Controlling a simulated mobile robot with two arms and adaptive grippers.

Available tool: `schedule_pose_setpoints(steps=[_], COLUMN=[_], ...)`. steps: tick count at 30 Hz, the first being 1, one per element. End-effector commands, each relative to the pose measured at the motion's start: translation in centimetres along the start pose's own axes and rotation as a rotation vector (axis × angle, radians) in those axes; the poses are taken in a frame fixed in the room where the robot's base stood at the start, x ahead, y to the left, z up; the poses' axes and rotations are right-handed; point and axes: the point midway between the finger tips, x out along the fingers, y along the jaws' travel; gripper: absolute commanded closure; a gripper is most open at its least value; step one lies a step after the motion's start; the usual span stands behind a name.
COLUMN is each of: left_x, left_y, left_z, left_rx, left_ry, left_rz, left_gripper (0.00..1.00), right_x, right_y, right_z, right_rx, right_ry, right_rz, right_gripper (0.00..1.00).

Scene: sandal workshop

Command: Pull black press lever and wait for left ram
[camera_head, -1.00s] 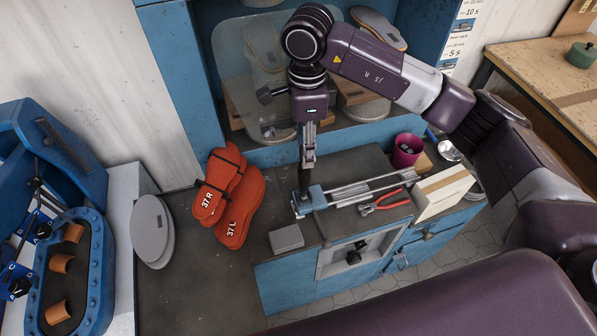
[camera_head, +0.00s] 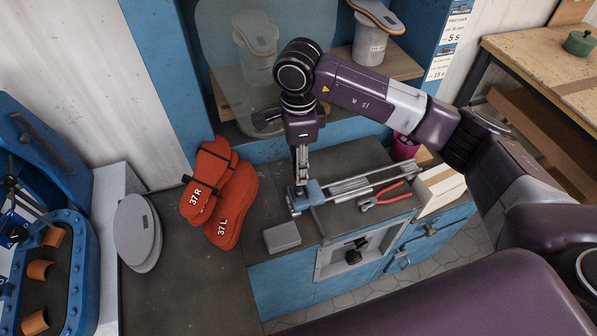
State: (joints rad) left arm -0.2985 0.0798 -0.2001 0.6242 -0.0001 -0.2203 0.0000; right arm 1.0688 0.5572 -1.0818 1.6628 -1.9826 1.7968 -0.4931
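The blue press frame (camera_head: 160,60) stands at the back. Its left station, a pedestal with a sole (camera_head: 255,32), is behind a clear shield (camera_head: 222,85). A second sole (camera_head: 376,14) sits on a grey pedestal to the right. No ram shows. A small black handle (camera_head: 353,256) sits in a grey recess in the blue front; I cannot tell if it is the press lever. My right gripper (camera_head: 302,183) points down over the bench, close to a small blue clamp (camera_head: 313,194). Its fingers look narrow, and I cannot tell what they hold. My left gripper is not in view.
Orange lasts (camera_head: 220,195) marked 37R and 37L, grey soles (camera_head: 138,230) and a grey block (camera_head: 282,237) lie on the dark bench. Red pliers (camera_head: 385,198) and a white box (camera_head: 440,190) are right of the clamp. A blue machine (camera_head: 82,265) stands at the left.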

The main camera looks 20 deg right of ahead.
Motion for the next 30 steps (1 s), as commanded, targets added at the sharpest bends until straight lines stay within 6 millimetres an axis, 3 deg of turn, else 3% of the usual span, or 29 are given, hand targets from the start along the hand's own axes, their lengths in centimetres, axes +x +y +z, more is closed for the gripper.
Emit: schedule_pose_setpoints(steps=[9,18,30], left_x=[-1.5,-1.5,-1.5], left_y=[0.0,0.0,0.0], left_z=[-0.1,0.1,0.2], left_rx=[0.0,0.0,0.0], left_ry=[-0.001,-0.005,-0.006], left_rz=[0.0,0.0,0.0], left_gripper=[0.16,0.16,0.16], right_x=[3.8,4.2,4.2], right_y=[0.1,0.0,0.0], right_z=[0.0,0.0,0.0], right_rx=[0.0,-0.001,-0.001], right_ry=[0.0,-0.001,-0.001], right_rz=[0.001,-0.001,-0.001], right_gripper=[0.59,0.59,1.0])
